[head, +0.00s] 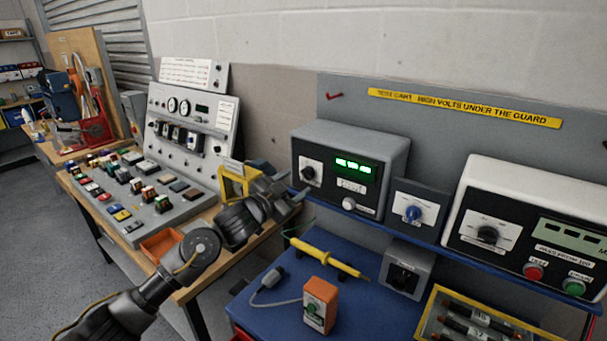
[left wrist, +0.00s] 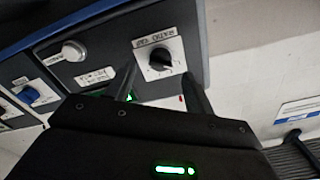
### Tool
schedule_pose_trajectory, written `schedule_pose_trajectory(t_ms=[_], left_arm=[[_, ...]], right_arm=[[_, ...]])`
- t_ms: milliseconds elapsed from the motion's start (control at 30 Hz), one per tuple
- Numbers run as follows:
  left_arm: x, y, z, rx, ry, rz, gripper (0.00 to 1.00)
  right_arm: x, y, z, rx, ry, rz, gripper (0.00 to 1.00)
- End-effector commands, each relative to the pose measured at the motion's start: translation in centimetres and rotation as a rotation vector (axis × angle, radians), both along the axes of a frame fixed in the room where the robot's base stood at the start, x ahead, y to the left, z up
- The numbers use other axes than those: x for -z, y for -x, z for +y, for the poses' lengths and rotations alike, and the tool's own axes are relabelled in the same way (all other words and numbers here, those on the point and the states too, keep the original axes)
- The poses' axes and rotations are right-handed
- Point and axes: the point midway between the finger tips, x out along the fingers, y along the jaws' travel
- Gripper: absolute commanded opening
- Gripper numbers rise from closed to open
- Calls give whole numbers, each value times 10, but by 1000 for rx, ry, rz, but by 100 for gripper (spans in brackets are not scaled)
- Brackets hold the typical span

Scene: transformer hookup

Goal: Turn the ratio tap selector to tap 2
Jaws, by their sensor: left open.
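The ratio tap selector (head: 308,174) is a black knob on a white plate, at the left of the front of a grey instrument box (head: 370,143) with a green lit display. In the left wrist view the knob (left wrist: 160,58) shows below its "RATIO TAP" lettering; the tap numbers are too small to read. My left gripper (head: 299,193) is open and empty, just in front of and slightly below the knob in the head view. In the left wrist view its two fingers (left wrist: 162,84) point toward the knob's plate, and the knob lies between their lines. I cannot tell whether they touch the panel.
A blue selector knob (head: 413,213) and a white instrument box (head: 530,215) stand to the right. A sloped control console (head: 160,200) stands left, with a yellow frame (head: 235,183) beside my wrist.

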Motion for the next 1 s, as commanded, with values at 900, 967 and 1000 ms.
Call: schedule_pose_trajectory(t_ms=[900,967,1000], left_arm=[[0,-35,-25,-1,0,0,24],[1,-35,-25,-1,0,0,17],[1,-35,-25,-1,0,0,11]], right_arm=[[-14,0,3,2,-3,0,36],[-14,0,3,1,-3,0,36],[-14,0,3,1,-3,0,36]])
